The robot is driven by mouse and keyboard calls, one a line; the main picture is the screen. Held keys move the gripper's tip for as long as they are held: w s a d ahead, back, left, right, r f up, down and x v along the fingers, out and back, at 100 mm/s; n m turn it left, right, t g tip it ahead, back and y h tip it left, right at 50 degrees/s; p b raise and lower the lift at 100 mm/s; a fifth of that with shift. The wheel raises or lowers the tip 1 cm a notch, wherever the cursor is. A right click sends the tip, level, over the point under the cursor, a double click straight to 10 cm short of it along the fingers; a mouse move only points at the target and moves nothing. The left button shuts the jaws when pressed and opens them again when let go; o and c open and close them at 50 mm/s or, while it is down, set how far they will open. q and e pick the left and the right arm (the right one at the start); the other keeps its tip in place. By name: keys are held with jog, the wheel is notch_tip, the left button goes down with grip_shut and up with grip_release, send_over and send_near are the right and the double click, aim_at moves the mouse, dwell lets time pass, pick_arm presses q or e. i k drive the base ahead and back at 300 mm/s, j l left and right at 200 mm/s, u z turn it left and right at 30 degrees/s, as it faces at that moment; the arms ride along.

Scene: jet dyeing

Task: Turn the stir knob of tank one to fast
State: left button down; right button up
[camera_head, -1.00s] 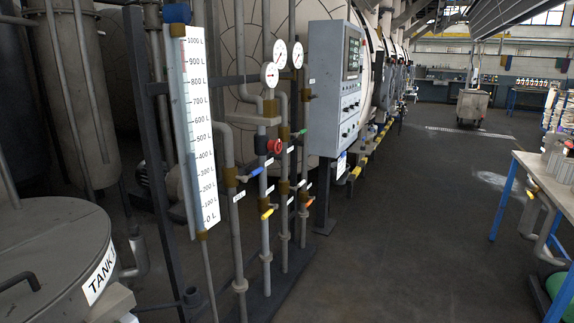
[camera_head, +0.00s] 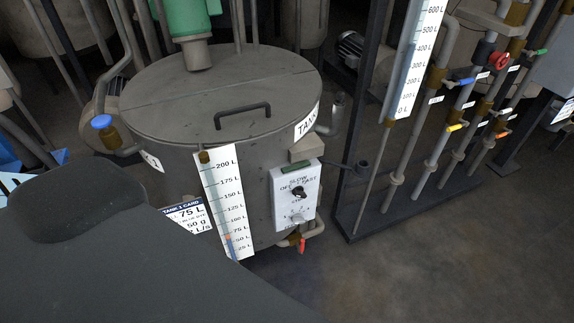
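Tank one is the grey round tank (camera_head: 165,105) with a flat lid and a dark handle, left of the middle. A white control panel (camera_head: 281,205) is on its front right side. The panel reads SLOW, OFF and FAST around a small black stir knob (camera_head: 299,192). The knob's pointer is too small to read for sure. A second, pale control (camera_head: 297,218) sits below it. Neither of my grippers is in view, and nothing touches the knob.
A litre scale (camera_head: 223,203) and a tank card (camera_head: 186,218) are on the tank's front. A red-handled valve (camera_head: 301,244) is low beneath the panel. Pipes with coloured valves and a taller scale (camera_head: 416,60) stand at right. The floor (camera_head: 440,270) at the lower right is clear.

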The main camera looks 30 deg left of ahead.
aim_at(298, 191)
jog(key=u, duration=0.95)
